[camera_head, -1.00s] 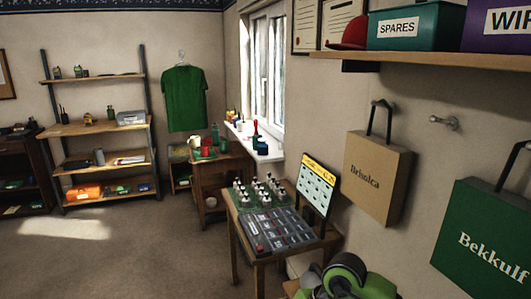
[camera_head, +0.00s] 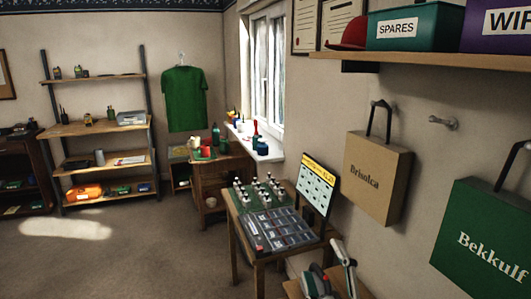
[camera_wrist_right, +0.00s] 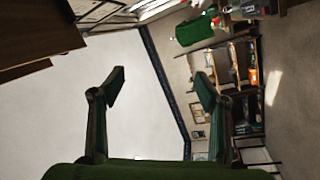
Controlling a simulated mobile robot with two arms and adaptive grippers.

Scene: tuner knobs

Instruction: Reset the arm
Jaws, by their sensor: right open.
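My left gripper is in no view.
A wooden table (camera_head: 263,254) holds a tray of compartments (camera_head: 281,229), several white-topped knobs (camera_head: 262,190) and a tilted display board (camera_head: 316,187). A tan bag (camera_head: 379,176) and a green bag (camera_head: 484,240) hang on the right wall. The floor at left is clear.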

